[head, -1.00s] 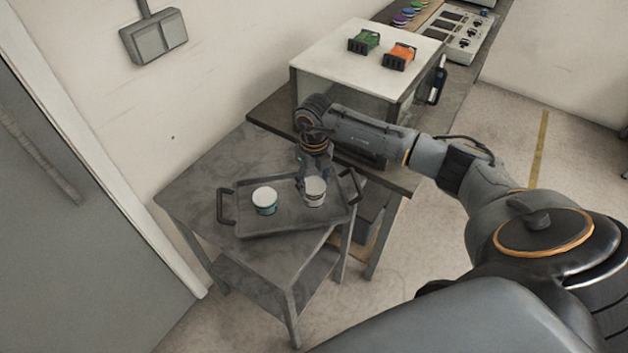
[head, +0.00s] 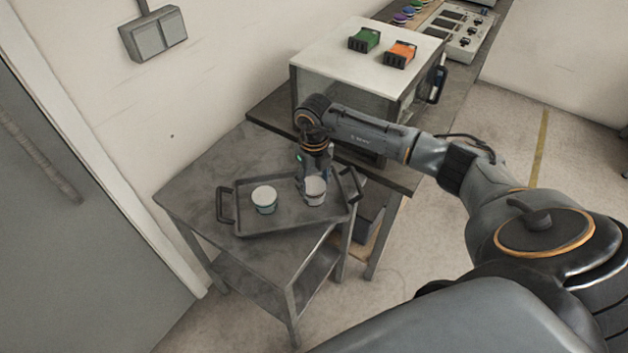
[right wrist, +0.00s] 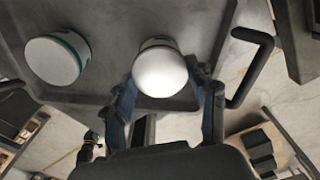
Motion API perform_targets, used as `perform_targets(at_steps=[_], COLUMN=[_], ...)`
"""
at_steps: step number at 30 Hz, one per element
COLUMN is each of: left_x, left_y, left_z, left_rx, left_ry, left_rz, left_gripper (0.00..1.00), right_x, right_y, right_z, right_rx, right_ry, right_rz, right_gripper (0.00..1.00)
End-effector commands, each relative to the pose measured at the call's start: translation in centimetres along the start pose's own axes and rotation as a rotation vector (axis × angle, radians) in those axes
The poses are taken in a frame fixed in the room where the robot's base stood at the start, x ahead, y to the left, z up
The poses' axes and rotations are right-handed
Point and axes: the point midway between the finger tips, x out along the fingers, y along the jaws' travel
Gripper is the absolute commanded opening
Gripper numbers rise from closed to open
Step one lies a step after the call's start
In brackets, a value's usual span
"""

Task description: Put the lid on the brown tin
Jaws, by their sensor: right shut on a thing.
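Two small round tins stand on a dark tray (head: 241,230). The left tin (head: 264,206) has a white top and a teal band, and also shows in the right wrist view (right wrist: 57,60). My right gripper (right wrist: 164,85) is shut on a white round lid (right wrist: 160,72) at the right tin. Part of the right tin's rim (right wrist: 158,42) shows behind the lid; the tin also shows in the head view (head: 315,196). Its colour is hard to make out, and I cannot tell whether the lid touches it. My left gripper is not in view.
The tray has raised handles at both ends and lies on a grey metal side table (head: 190,190). A higher bench behind holds a white-topped box (head: 355,50) with a green and an orange block on it.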

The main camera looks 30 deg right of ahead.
Motion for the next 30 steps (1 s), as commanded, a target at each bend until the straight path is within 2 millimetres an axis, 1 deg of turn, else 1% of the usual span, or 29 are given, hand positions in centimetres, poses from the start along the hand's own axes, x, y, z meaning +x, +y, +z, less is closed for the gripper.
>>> perform_targets(at_steps=[10, 19, 30], left_x=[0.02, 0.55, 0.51], left_y=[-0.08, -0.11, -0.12], left_z=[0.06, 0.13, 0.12], left_rx=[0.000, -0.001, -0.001], left_ry=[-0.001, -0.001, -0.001], left_rz=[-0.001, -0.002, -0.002], left_gripper=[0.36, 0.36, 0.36], right_x=[0.01, 0.53, 0.49], right_y=[0.01, 0.00, 0.00], right_z=[0.00, 0.00, 0.00], right_rx=[0.000, 0.000, 0.000], right_ry=[0.000, 0.000, 0.000], right_rz=[0.000, 0.000, 0.000], right_gripper=[0.35, 0.35, 0.35])
